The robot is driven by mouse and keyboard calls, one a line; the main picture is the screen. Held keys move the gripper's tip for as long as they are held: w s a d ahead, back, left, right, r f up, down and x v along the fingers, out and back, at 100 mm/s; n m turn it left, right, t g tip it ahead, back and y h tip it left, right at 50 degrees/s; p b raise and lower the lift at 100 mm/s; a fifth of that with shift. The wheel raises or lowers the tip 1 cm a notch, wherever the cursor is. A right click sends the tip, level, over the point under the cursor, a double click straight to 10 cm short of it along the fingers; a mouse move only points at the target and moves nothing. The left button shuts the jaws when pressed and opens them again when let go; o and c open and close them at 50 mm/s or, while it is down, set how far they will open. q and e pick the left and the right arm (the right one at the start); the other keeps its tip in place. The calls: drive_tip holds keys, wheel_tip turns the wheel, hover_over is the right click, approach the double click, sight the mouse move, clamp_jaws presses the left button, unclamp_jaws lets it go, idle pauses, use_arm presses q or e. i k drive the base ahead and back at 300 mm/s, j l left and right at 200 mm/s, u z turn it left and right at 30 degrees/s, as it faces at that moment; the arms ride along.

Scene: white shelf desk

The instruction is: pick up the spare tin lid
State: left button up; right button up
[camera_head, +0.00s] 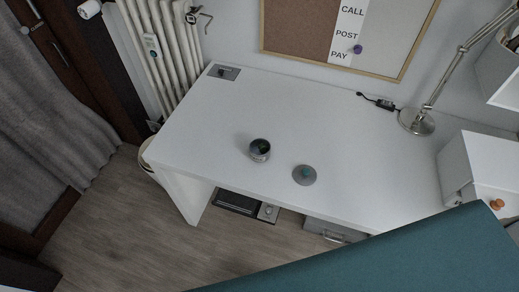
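A round grey lid (304,175) with a small teal knob lies flat on the white desk, close to its front edge. A small round metal tin (260,150) stands to its left and a little farther back, apart from it. The tin looks open, with a dark inside and something greenish in it that is too small to make out. Neither of my grippers is in view.
The white desktop (330,120) is mostly clear around the lid. A desk lamp (417,122) and a white drawer box (485,170) stand at the right. A grey plate (224,72) lies at the back left. A large teal surface (420,250) covers the lower right.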

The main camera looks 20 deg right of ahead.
sight(303, 174)
drive_tip(key=z, duration=1)
drive_tip(key=l+u, duration=0.15)
drive_tip(key=l, duration=0.1)
